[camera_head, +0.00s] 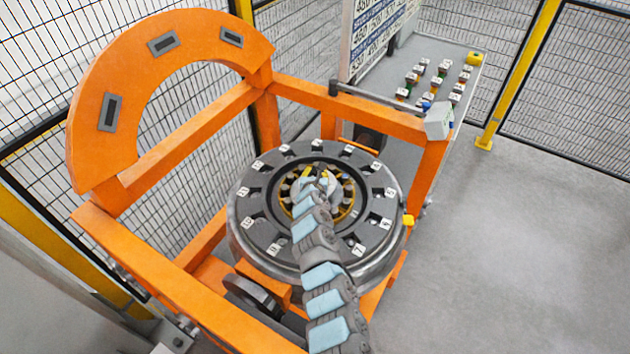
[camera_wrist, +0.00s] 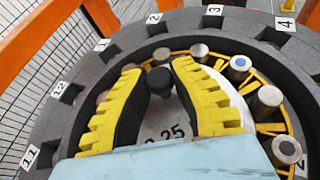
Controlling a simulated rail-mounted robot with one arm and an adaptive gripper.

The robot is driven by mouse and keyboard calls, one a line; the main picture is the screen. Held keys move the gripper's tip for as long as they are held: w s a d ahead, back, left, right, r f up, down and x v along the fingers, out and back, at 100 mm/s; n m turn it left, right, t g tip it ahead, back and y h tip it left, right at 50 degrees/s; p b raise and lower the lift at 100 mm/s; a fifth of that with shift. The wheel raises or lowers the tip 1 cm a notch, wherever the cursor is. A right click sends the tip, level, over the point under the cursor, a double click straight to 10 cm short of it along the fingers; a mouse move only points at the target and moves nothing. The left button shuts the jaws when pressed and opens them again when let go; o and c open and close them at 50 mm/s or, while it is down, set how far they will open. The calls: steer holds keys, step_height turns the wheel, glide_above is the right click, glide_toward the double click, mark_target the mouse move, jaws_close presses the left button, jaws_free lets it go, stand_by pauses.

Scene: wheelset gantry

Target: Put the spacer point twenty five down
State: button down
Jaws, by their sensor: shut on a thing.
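The spacer (camera_wrist: 172,118) is a light grey disc with a black knob (camera_wrist: 159,80) and a partly covered marking ending in "25". It shows in the wrist view between my fingers, inside a ring of metal rollers. My gripper (camera_wrist: 160,74) has yellow and black fingers and is shut on the knob. In the head view my gripper (camera_head: 314,178) is over the middle of the wheel and my arm hides part of it. I cannot tell whether the spacer rests on the surface below or hangs just above it.
The dark wheel ring (camera_head: 262,228) has numbered white tags around its rim. An orange frame (camera_head: 190,285) surrounds it, with an orange arch (camera_head: 100,70) at the left. A grey side table (camera_head: 465,60) holds several small tagged pieces. Mesh fencing stands behind; the floor at right is clear.

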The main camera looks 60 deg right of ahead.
steer(key=shift+w+d+f, duration=0.1)
steer(key=shift+w+f, duration=0.05)
steer(key=shift+f, duration=0.35)
steer(key=shift+f+b, duration=0.9)
steer(key=shift+f, duration=0.4)
steer(key=shift+f, duration=0.2)
steer(key=c, duration=1.1)
jaws_free()
steer(key=shift+o, duration=0.2)
steer(key=shift+r, duration=0.25)
steer(key=shift+p+v, duration=0.6)
steer(key=shift+v, duration=5.35)
